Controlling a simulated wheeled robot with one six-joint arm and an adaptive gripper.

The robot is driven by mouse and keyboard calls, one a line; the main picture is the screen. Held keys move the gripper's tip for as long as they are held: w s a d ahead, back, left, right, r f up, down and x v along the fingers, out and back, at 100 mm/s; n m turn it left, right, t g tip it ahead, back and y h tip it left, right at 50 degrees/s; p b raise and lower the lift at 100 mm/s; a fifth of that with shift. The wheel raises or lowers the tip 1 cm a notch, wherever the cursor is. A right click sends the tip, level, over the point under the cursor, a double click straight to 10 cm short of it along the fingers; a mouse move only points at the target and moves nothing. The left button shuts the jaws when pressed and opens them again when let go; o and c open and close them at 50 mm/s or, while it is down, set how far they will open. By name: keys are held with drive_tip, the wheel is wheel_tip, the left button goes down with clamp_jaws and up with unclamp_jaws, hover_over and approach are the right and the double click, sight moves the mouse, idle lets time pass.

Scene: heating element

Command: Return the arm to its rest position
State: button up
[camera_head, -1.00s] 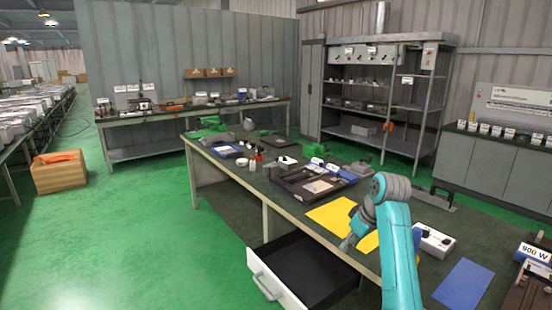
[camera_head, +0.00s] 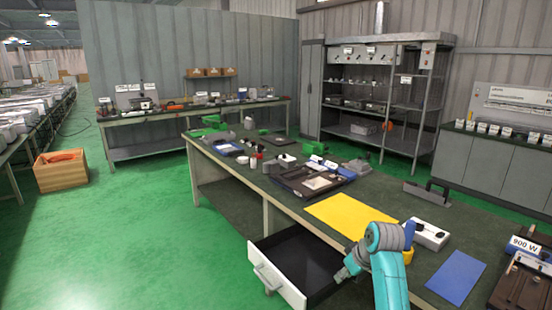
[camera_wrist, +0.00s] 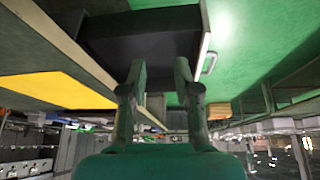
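My arm is the teal one at the lower right of the head view. My gripper (camera_head: 346,271) is at the right side of the open drawer in that picture, in front of the table edge. In the wrist view my gripper (camera_wrist: 160,72) shows two fingers standing apart with nothing between them, so it is open and empty. The drawer (camera_head: 280,284) is pulled out, with a white front and a dark inside that looks empty where visible. It also shows beyond the fingers in the wrist view (camera_wrist: 150,42).
The workbench (camera_head: 232,170) carries a yellow mat (camera_head: 350,214), a black tray (camera_head: 290,182), a white box (camera_head: 430,235) and a blue sheet (camera_head: 457,275). A 900 W device (camera_head: 525,275) is at the right edge.

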drive_tip(key=s+a+f+m+t, duration=0.1)
drive_tip(key=s+f, duration=0.5)
drive_tip(key=f, duration=0.6)
drive_tip(key=s+f+m+t+h, duration=0.15)
drive_tip(key=s+f, duration=0.45)
drive_tip(key=s, duration=0.6)
drive_tip(key=s+f+m+t, duration=0.25)
drive_tip(key=s+f, duration=0.45)
drive_tip(key=s, duration=0.5)
drive_tip(key=s+r+t, duration=0.1)
drive_tip(key=s+r, duration=0.2)
drive_tip(key=s, duration=0.6)
drive_tip(key=s+r+t, duration=0.1)
drive_tip(key=s+r, duration=0.2)
drive_tip(key=s, duration=0.6)
drive_tip(key=s+r+m+t, duration=0.1)
drive_tip(key=s+r+t, duration=0.2)
drive_tip(key=s+r, duration=1)
drive_tip(key=shift+a+r+h, duration=0.45)
drive_tip(key=shift+r, duration=0.35)
drive_tip(key=shift+c, duration=0.2)
